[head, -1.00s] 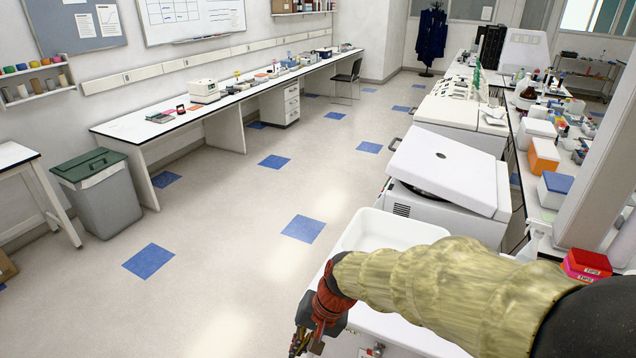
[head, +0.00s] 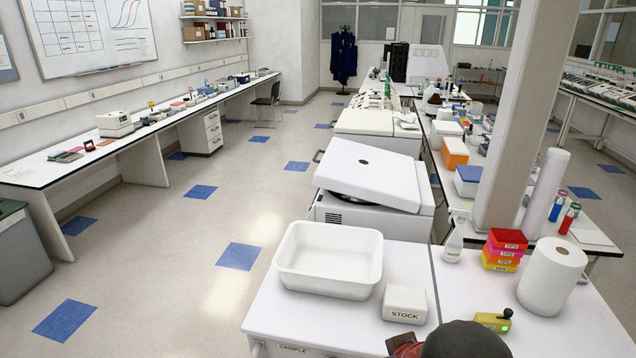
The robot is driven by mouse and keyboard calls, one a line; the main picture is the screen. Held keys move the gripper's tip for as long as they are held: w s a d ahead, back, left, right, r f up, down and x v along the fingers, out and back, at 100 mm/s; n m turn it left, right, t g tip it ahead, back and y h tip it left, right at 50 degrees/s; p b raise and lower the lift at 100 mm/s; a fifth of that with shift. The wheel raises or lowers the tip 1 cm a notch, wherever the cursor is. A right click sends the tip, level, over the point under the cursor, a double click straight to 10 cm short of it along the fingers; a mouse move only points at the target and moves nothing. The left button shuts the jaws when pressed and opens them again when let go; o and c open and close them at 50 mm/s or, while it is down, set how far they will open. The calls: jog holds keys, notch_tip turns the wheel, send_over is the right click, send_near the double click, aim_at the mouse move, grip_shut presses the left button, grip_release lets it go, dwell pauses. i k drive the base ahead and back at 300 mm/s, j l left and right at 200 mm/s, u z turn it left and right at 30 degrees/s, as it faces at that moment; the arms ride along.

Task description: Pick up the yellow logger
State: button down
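The yellow logger (head: 488,321) is a small yellow device with a black knob and a green spot on its right end. It lies near the front of the white bench (head: 455,290), between the white STOCK box (head: 405,304) and the white paper roll (head: 552,278). A dark rounded part of my arm shows at the bottom edge, just in front of the logger. It may hide a little of the logger's lower side. My gripper is not in view.
A white basin (head: 330,288) stands on the bench's left part. Stacked coloured TIPS boxes (head: 504,250), a spray bottle (head: 454,236) and a pillar (head: 525,130) stand behind the logger. Clear floor (head: 180,270) lies to the left.

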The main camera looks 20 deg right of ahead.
aim_at(496, 322)
jog(key=z, duration=1.55)
jog(key=i+l, duration=0.1)
jog(key=l+u, duration=0.05)
